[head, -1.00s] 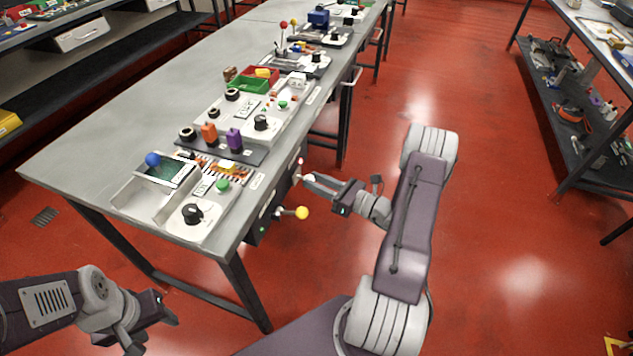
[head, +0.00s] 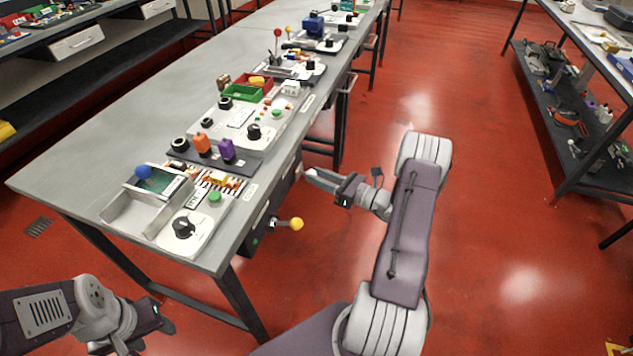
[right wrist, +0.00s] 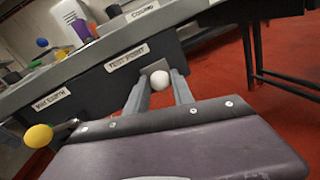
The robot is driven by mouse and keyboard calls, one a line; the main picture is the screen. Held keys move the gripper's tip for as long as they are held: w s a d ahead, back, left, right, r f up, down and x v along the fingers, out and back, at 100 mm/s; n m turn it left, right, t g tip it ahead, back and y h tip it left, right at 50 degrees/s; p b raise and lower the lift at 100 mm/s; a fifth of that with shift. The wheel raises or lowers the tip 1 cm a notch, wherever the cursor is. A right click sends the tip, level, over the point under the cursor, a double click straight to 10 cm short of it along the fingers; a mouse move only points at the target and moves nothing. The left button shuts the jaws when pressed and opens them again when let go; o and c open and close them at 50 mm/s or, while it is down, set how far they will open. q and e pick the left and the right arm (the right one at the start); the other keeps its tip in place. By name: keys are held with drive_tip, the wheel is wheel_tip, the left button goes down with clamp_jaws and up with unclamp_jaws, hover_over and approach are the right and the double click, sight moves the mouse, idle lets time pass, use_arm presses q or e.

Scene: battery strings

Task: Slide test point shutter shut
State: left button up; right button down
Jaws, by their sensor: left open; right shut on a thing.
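In the head view my right gripper (head: 310,174) is at the bench's right side, and the shutter there is too small to make out clearly. My left gripper (head: 166,318) is open and empty at the lower left, away from the bench.
A lever with a yellow ball (head: 296,224) sticks out from the bench side, nearer to me; it also shows in the right wrist view (right wrist: 38,136). The bench (head: 110,120) carries several panels with knobs, a tray and bins.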

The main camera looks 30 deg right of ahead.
drive_tip(key=shift+w+d+r, duration=0.1)
drive_tip(key=shift+r, duration=0.05)
drive_tip(key=c, duration=1.2)
unclamp_jaws()
drive_tip(key=shift+d, duration=0.1)
drive_tip(key=shift+o, duration=0.5)
drive_tip(key=shift+w, duration=0.1)
drive_tip(key=v, duration=0.9)
drive_tip(key=shift+p, duration=0.3)
